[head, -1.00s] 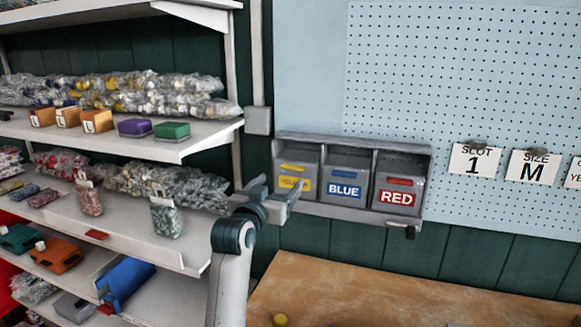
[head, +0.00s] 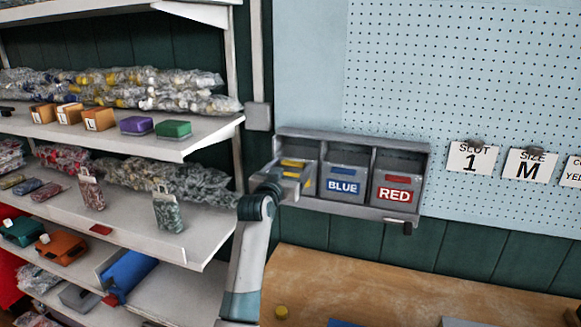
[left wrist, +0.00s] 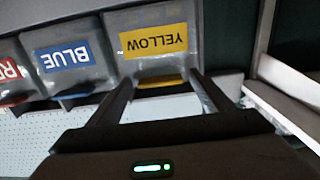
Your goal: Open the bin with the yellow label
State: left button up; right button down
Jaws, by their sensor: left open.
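The grey bin with the yellow label (head: 309,172) is the leftmost of three bins in a wall rack. My left gripper (head: 294,174) is in front of it and hides most of its label in the head view. In the left wrist view, which is upside down, the YELLOW label (left wrist: 154,41) is plain and the yellow handle (left wrist: 160,81) lies between the tips of my open left gripper (left wrist: 162,82). I cannot tell whether the fingers touch the handle. My right gripper is not in view.
The blue bin (head: 343,185) and the red bin (head: 395,193) sit to the right in the same grey rack (head: 358,139). A loaded shelf unit (head: 190,148) stands close on the left. A wooden table (head: 400,283) is below.

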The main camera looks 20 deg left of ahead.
pick_arm(q)
jog(key=shift+c, duration=0.5)
